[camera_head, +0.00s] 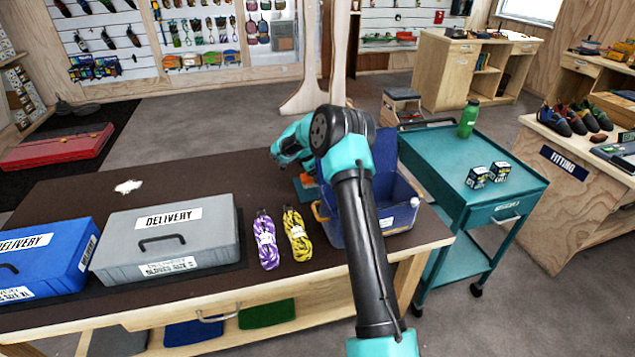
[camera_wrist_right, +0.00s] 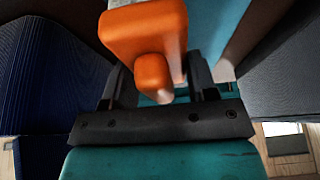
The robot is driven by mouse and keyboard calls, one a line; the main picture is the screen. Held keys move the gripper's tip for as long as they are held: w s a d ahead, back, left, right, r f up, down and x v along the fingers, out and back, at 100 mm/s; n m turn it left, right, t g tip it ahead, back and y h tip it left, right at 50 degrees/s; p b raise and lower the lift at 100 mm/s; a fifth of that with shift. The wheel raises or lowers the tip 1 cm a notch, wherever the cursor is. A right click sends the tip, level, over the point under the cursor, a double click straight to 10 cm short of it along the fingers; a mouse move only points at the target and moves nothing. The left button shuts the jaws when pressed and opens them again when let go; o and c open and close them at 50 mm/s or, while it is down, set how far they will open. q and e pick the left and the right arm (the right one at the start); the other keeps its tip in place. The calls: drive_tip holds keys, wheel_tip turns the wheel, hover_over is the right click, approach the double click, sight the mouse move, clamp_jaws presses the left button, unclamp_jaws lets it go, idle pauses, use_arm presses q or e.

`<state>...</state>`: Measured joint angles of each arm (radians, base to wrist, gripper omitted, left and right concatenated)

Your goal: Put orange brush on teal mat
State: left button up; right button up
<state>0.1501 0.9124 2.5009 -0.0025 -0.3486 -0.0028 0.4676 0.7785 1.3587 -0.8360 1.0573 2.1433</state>
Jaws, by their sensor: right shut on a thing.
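The orange brush (camera_wrist_right: 145,32) is held between the fingers of my right gripper (camera_wrist_right: 158,82) in the right wrist view. In the head view a small orange part of the brush (camera_head: 307,180) shows below my right wrist, and the arm hides the rest. The teal mat (camera_head: 304,193) shows partly on the dark tabletop under it. A teal surface, seemingly the mat (camera_wrist_right: 215,22), lies behind the brush in the wrist view. Whether the brush touches the mat I cannot tell. My left gripper is not in view.
A blue bin (camera_head: 399,215) stands just right of the mat, partly behind my arm. Purple (camera_head: 266,240) and yellow (camera_head: 297,235) rope bundles lie in front. A grey delivery case (camera_head: 165,235) and a blue case (camera_head: 45,265) are at left.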

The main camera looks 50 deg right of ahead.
sight(305, 177)
drive_tip(key=shift+f, duration=1.8)
drive_tip(key=shift+f, duration=0.1)
drive_tip(key=o, duration=0.9)
drive_tip(key=shift+o, duration=0.2)
drive_tip(key=v, duration=1.2)
